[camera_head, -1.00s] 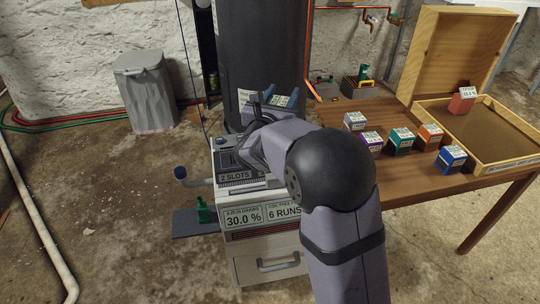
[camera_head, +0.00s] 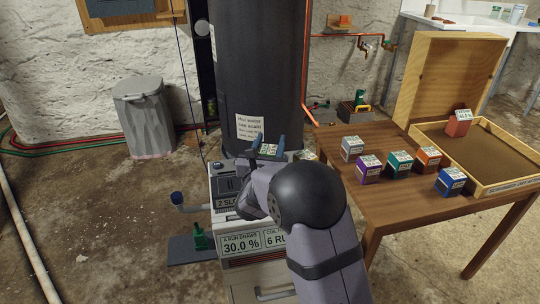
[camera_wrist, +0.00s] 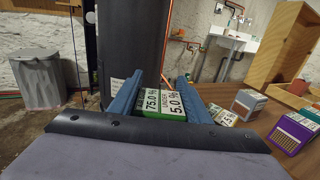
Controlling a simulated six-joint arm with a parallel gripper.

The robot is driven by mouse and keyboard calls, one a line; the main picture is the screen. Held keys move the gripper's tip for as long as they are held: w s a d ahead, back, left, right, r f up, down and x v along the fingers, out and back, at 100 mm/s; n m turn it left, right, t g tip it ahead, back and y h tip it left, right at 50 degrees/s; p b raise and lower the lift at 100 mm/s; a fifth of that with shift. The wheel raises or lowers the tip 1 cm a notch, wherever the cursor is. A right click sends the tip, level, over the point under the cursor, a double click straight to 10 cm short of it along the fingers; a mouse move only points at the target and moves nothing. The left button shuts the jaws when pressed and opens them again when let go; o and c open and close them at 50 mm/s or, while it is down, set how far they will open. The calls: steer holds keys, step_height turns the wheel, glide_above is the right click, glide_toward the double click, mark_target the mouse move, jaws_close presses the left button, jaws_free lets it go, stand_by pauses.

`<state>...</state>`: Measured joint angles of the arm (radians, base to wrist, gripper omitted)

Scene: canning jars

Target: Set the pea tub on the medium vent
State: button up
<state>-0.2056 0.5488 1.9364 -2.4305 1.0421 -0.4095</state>
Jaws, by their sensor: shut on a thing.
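My gripper (camera_head: 268,146) is shut on a small green block (camera_wrist: 165,114) with a white label on top reading "75.0 %" and "UNDER 5.0 %". Its label also shows between the blue fingers in the head view (camera_head: 269,150). The block is held above the back of a grey-white machine (camera_head: 228,215), in front of a dark tank. The machine's front reads "30.0 %" and its top carries a dark slotted panel (camera_head: 226,187). My arm hides much of the machine's right side. I see nothing that I can recognise as a pea tub or a medium vent.
The wooden table (camera_head: 400,215) at right holds several coloured, labelled blocks and an open wooden tray (camera_head: 500,187) with a red block (camera_head: 458,123). The dark tank (camera_head: 258,60) stands close behind my gripper. A grey bin (camera_head: 147,120) stands on the floor at left.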

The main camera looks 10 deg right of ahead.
mark_target(270, 152)
steer(key=shift+f+b, duration=0.4)
steer(key=shift+f, duration=1.45)
steer(key=shift+f, duration=0.15)
steer(key=o, duration=1.1)
steer(key=shift+c, duration=0.2)
steer(key=shift+r, duration=0.25)
steer(key=v, duration=1.2)
steer(key=shift+p, duration=0.4)
steer(key=shift+f, duration=0.15)
